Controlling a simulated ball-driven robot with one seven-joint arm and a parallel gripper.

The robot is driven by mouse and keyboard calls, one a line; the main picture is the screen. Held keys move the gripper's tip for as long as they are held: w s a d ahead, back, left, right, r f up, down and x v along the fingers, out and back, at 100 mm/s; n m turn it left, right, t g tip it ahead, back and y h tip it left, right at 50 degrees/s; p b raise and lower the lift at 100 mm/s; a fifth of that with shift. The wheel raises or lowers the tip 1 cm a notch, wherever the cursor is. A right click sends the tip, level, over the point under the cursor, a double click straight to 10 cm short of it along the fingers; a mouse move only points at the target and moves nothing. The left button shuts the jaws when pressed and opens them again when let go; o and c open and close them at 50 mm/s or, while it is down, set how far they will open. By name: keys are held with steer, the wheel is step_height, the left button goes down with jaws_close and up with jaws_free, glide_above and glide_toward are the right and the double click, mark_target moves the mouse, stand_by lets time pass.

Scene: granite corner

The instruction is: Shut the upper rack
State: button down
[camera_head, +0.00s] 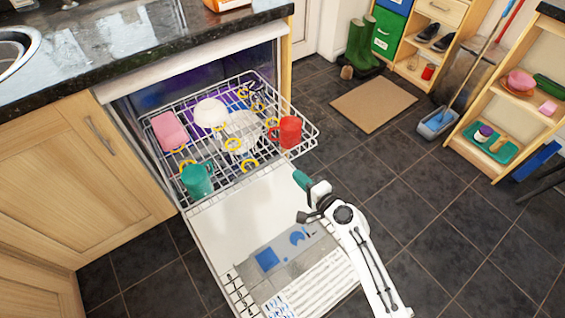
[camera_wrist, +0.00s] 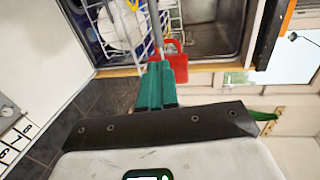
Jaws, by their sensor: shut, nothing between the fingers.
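The upper rack (camera_head: 216,163) is a white wire rack pulled out of the dishwasher, above the lowered door (camera_head: 235,220). It holds a pink container (camera_head: 169,130), a white bowl (camera_head: 210,112), a teal cup (camera_head: 196,180) and a red mug (camera_head: 289,132). My gripper (camera_head: 301,179), with teal fingers, is shut and empty, in front of the rack's front right part and below the red mug in the picture. In the wrist view, the shut fingers (camera_wrist: 161,70) point toward the rack wires and the red mug (camera_wrist: 173,65). I cannot tell whether they touch the rack.
A granite counter (camera_head: 130,40) runs above the dishwasher, with a wooden cabinet (camera_head: 75,165) to the left. On the right, the dark tiled floor (camera_head: 400,170) is mostly clear, with a brown mat (camera_head: 373,104), a dustpan (camera_head: 437,122) and shelves (camera_head: 520,105) beyond.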

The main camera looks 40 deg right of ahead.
steer(key=w+f, duration=0.1)
steer(key=w, duration=0.7)
steer(key=shift+f+b, duration=0.3)
steer(key=shift+f, duration=0.05)
